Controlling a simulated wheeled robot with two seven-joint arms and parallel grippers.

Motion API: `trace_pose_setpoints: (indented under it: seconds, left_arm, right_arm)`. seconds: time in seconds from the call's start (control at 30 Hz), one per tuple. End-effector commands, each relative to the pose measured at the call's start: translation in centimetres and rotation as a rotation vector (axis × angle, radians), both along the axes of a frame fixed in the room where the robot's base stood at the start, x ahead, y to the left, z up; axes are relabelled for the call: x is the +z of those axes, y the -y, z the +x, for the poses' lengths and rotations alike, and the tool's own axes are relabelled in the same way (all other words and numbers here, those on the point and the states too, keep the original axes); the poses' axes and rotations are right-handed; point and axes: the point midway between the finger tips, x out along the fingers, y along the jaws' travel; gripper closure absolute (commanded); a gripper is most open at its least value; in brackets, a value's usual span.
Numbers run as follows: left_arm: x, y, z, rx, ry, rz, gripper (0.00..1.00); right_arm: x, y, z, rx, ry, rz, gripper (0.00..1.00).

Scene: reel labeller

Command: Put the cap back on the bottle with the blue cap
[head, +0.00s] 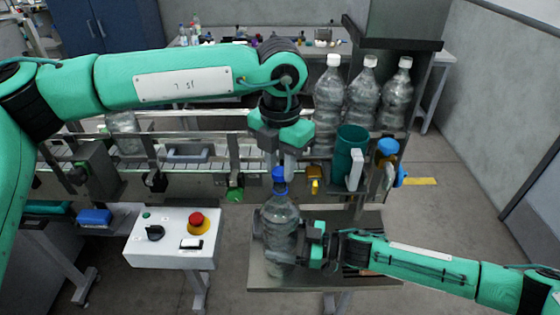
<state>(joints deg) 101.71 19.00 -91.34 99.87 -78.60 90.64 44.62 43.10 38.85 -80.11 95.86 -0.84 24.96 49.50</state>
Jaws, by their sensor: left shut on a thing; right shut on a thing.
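A clear bottle (280,222) stands upright on a small metal table (265,283) in the lower middle. My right gripper (290,243) is shut on the bottle's body from the right. A blue cap (279,174) is at the bottle's neck, with a blue ring just below it. My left gripper (279,166) points down from above and is shut on the blue cap. The cap is right over the neck; I cannot tell whether it is seated on it.
A conveyor (190,185) runs behind the table. A control box (172,238) with a red button stands at left. Several white-capped bottles (363,95) stand at the back right, near a green cup (348,152) and a blue-topped item (387,147).

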Motion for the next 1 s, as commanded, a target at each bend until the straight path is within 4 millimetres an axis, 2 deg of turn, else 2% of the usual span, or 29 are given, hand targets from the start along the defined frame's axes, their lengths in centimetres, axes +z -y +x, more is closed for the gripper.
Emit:
trace_pose_setpoints:
  seconds: [0.23,0.57,1.0]
  left_arm:
    - [-0.1,0.0,0.0,0.000,0.000,0.000,0.94]
    - [-1.7,0.0,0.0,-0.001,-0.001,-0.001,0.94]
    - [-1.8,0.0,0.0,0.000,0.000,0.000,0.94]
  right_arm:
    - [0.0,0.0,0.0,-0.001,-0.001,0.000,0.61]
    - [0.0,0.0,0.0,-0.001,-0.001,0.000,0.61]
    - [0.0,0.0,0.0,-0.001,-0.001,0.000,0.61]
